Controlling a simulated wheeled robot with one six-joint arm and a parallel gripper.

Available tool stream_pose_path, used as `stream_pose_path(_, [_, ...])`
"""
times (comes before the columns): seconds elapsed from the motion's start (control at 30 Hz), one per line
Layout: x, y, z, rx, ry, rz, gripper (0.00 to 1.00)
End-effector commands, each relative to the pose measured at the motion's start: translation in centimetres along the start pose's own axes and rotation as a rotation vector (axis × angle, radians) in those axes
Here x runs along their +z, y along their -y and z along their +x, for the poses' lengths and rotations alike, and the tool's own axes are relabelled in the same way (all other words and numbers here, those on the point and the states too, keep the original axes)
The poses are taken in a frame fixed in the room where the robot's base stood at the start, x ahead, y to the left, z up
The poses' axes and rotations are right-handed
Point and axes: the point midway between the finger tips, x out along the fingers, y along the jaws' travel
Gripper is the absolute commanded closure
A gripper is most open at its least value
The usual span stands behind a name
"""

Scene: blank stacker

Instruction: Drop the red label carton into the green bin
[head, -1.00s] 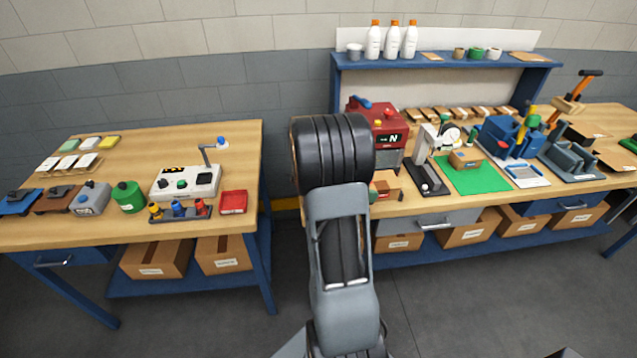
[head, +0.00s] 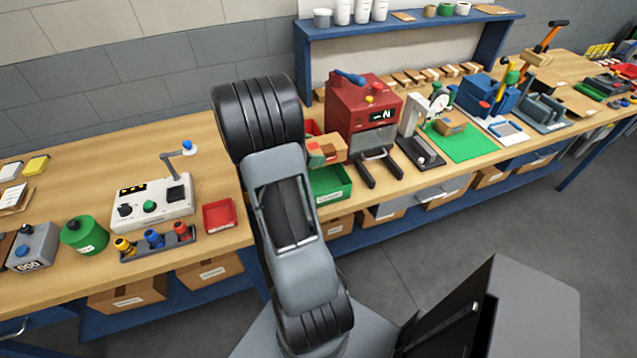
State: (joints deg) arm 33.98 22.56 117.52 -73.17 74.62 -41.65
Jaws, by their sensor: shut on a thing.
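A small brown carton (head: 328,148) with a red patch shows just right of my arm, in front of the red machine. It appears above the back of the green bin (head: 332,188); I cannot tell whether it is held or resting on something. The green bin has a white label on its front and stands at the bench's front side, partly covered by my arm. My gripper is hidden behind my own arm links, so its fingers and any contact with the carton do not show.
A red bin (head: 312,128) shows partly behind the carton. The red machine (head: 362,110) with two dark forks stands close on the right. On the left bench are a white control box (head: 152,203) and a small red tray (head: 219,215). Grey floor lies in front.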

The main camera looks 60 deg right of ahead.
Motion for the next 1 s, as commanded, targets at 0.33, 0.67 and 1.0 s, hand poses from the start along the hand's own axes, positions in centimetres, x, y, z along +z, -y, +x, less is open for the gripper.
stream_pose_path(0.33, [-3.9, -0.1, 1.4, 0.004, 0.0, -0.002, 0.47])
stream_pose_path(0.67, [-4.5, 0.0, 1.6, 0.004, -0.003, -0.004, 0.51])
stream_pose_path(1.0, [-4.4, 0.0, 1.6, 0.005, -0.002, -0.004, 0.0])
